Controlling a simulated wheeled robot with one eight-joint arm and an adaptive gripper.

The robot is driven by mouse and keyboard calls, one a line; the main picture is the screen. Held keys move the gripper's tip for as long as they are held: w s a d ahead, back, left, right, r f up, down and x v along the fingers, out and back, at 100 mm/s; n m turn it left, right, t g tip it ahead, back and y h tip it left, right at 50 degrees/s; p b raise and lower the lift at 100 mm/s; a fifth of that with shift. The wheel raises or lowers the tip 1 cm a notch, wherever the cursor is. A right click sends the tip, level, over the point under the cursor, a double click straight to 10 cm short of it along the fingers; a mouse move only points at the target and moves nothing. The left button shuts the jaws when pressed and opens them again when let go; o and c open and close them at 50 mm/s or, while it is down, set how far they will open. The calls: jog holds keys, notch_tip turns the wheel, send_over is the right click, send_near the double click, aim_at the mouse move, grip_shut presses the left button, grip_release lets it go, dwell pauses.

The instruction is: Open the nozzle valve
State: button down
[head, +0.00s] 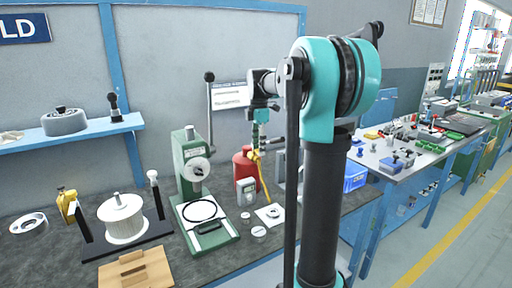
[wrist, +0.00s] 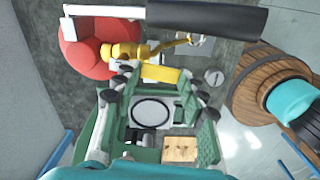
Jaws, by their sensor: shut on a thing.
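A red tank (head: 243,167) stands on the bench behind the press, and it also shows at upper left in the wrist view (wrist: 88,52). A yellow valve (wrist: 124,52) sits beside the tank, with a flat yellow lever (wrist: 160,73) near it. In the head view a yellow part (head: 264,178) hangs below my gripper (head: 260,138). In the wrist view my gripper (wrist: 158,79) has its green fingers on both sides of the yellow lever and is shut on it. My arm covers part of the bench in the head view.
A green press (head: 192,170) with a black ring on its base stands left of the tank. A white spool (head: 122,218) and a wooden block (head: 136,270) are further left. A black bar (wrist: 207,20) crosses the top of the wrist view. A second bench (head: 430,150) stands right.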

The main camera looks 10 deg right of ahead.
jog(key=shift+d+n, duration=0.2)
jog(key=shift+n, duration=0.3)
jog(key=c, duration=0.9)
grip_release()
jog(key=shift+o, duration=0.2)
notch_tip(320, 180, up, 12)
